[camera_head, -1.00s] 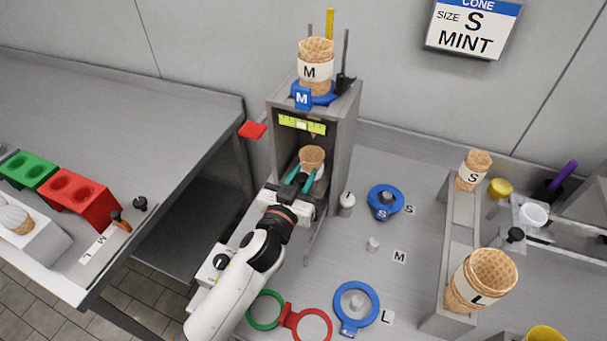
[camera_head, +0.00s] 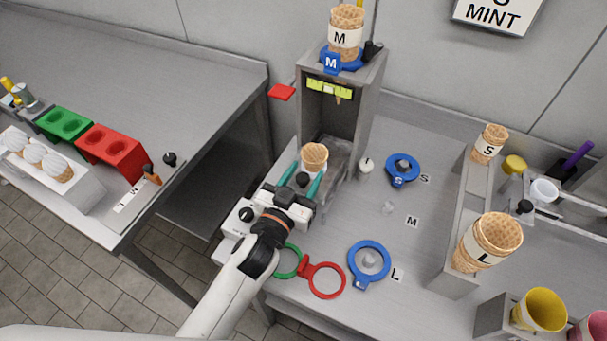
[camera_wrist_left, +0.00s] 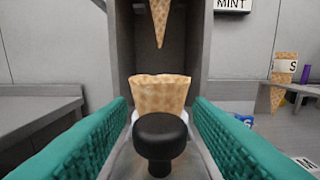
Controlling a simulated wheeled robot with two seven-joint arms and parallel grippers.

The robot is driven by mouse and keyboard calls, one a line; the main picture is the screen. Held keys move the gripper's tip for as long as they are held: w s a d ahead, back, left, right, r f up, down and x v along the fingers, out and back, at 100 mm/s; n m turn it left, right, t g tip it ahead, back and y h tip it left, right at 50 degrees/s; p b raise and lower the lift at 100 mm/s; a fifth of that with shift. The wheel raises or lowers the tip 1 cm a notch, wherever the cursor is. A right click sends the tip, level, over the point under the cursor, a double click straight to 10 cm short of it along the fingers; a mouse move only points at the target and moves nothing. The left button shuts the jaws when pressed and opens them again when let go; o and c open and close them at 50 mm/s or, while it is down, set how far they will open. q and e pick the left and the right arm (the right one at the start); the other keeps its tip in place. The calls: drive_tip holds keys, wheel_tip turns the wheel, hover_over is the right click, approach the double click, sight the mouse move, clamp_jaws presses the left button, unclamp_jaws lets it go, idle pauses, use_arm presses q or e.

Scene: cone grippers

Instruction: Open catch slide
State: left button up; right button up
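The catch slide (camera_head: 337,166) is a pale tray pulled forward out of the tall grey dispenser (camera_head: 310,105). A waffle cone (camera_head: 314,156) in a white holder stands on it, in front of the opening. The slide's black knob (camera_head: 303,180) faces me. My left gripper (camera_head: 307,172) is open, with its teal fingers on either side of the knob. In the left wrist view the knob (camera_wrist_left: 160,135) sits between the fingers with gaps on both sides, and the cone (camera_wrist_left: 160,92) is just behind it. My right gripper is not in view.
Another cone tip (camera_head: 338,95) hangs inside the dispenser above. M cones (camera_head: 345,38) stand on its top. Green and red rings (camera_head: 327,281) lie near the front edge. An L cone stack (camera_head: 488,240) stands right.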

use_arm(q)
drive_tip(key=shift+s+a+f, duration=0.1)
drive_tip(key=shift+s+a, duration=0.05)
drive_tip(key=shift+s, duration=0.2)
drive_tip(key=b+v, duration=0.2)
drive_tip(key=v, duration=0.9)
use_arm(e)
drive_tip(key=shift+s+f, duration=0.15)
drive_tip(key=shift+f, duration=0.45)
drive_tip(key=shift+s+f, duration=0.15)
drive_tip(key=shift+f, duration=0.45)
